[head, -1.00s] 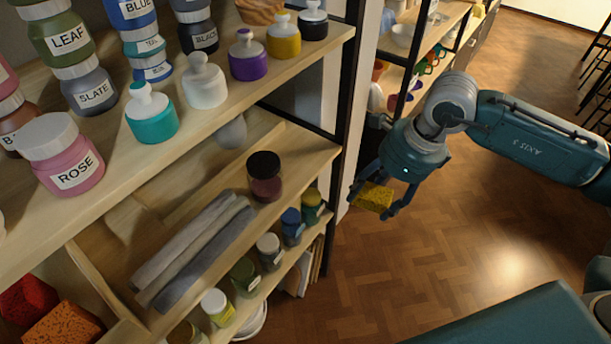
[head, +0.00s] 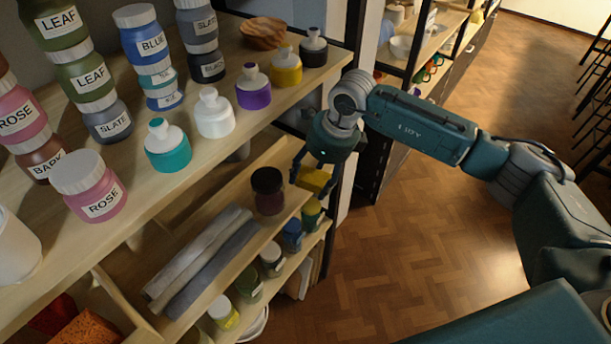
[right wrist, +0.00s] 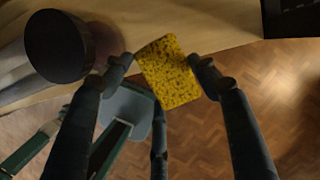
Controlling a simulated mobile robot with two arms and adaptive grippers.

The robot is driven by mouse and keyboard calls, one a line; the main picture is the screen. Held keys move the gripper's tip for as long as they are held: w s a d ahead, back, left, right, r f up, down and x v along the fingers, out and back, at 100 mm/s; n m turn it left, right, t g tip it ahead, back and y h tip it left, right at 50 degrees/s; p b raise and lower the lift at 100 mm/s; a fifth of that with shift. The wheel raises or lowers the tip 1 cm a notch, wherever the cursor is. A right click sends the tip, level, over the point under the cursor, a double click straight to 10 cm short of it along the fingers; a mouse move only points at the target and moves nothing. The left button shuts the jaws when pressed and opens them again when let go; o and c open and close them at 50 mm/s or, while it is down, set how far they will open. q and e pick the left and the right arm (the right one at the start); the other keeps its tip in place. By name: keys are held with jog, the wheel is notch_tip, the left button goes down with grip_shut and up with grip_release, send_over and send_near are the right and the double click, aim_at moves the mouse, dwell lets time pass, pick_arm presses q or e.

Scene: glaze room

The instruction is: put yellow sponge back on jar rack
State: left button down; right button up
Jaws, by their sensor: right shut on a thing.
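The yellow sponge (head: 315,181) is held in my right gripper (head: 314,182), over the right end of the middle shelf board. In the right wrist view the speckled sponge (right wrist: 168,72) sits between the two fingers of my right gripper (right wrist: 164,72), with the wooden shelf edge behind it and floor below. I cannot tell whether the sponge touches the board. The jar rack (head: 225,222) is a wooden shelf unit with jars on several levels. My left gripper is not in view.
A dark-lidded jar (head: 268,190) stands on the middle board left of the sponge; its lid (right wrist: 58,46) shows in the wrist view. Grey rolls (head: 205,260) lie further left. Small jars (head: 292,236) stand below. Squeeze bottles (head: 253,88) line the board above. Floor (head: 420,250) is open at right.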

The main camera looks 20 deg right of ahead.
aim_at(309, 176)
jog(key=shift+w+a, duration=0.25)
jog(key=shift+w, duration=0.05)
jog(key=shift+w+a+r+p, duration=0.15)
jog(key=shift+w+a+p, duration=0.2)
jog(key=shift+w+p, duration=0.1)
jog(key=shift+p+x, duration=0.75)
jog(key=shift+x, duration=0.45)
jog(key=shift+d+f, duration=0.1)
jog(key=shift+f, duration=0.3)
jog(key=shift+s+d+f, duration=0.1)
jog(key=shift+f, duration=0.2)
jog(key=o, duration=0.5)
jog(key=shift+f, duration=0.1)
jog(key=o, duration=0.4)
jog(key=shift+o, duration=0.2)
